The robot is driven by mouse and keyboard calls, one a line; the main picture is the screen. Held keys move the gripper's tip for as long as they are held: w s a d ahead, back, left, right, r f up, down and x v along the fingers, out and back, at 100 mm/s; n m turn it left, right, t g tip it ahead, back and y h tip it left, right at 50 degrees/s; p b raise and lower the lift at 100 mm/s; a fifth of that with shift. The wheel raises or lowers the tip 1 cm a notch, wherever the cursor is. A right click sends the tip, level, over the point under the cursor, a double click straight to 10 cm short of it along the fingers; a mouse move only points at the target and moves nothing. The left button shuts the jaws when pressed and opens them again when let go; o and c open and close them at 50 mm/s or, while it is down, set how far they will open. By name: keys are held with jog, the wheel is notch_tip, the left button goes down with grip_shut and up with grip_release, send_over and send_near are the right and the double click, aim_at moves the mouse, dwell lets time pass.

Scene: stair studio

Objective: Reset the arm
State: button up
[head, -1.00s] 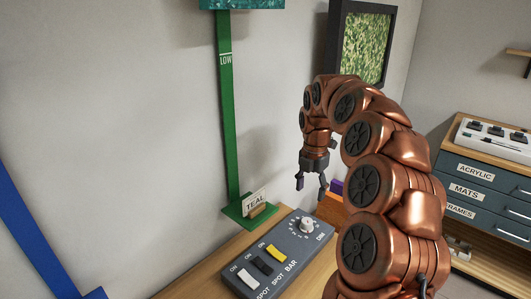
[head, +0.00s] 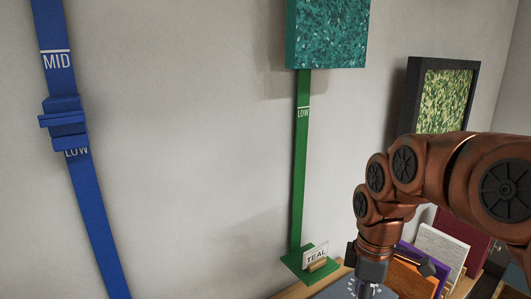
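My copper-coloured arm (head: 440,168) reaches in from the right edge in the head view and bends downward at its end. My gripper's dark upper part (head: 371,270) is at the bottom edge, over the grey control panel (head: 335,291). Its fingers are cut off or hidden, so I cannot see whether it is open or what is between them.
A green post (head: 300,170) marked LOW bears a teal panel (head: 327,35); a TEAL card (head: 316,254) stands at its base. A blue rail (head: 88,200) with a blue bracket (head: 66,122) is at left. A framed green picture (head: 443,98) hangs behind my arm. Coloured boards (head: 440,245) stand at lower right.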

jog(key=s+f+m, duration=0.2)
jog(key=s+m, duration=0.5)
jog(key=s, duration=0.3)
jog(key=s+f+m+g, duration=0.1)
jog(key=s+f+m, duration=0.2)
jog(key=s+m, duration=0.3)
jog(key=s, duration=0.4)
jog(key=shift+s+a+m+p, duration=0.35)
jog(key=shift+m+p, duration=0.05)
